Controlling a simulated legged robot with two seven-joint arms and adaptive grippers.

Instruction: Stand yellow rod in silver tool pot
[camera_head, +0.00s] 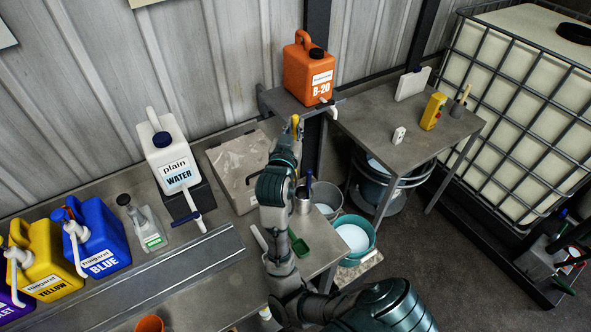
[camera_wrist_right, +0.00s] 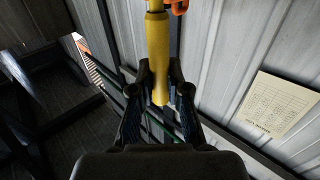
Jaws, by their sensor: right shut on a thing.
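My right gripper (camera_head: 292,143) is shut on the yellow rod (camera_head: 295,123), just in front of the orange canister's shelf in the head view. In the right wrist view the rod (camera_wrist_right: 158,45) passes between the two fingers (camera_wrist_right: 160,88); one end sticks out below them and the other runs out of the top of the picture. The silver tool pot (camera_head: 303,204) stands near the bench's right end, just right of my right forearm, with a blue-handled tool (camera_head: 309,182) in it. Its left side is partly hidden by my arm. My left gripper is not in view.
An orange B-20 canister (camera_head: 309,75) with a white spout sits on a wall shelf. A grey box (camera_head: 232,165) and a white water canister (camera_head: 168,150) are on the bench. A green scoop (camera_head: 298,243) lies near the pot. Buckets (camera_head: 353,237) stand beyond the bench end.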

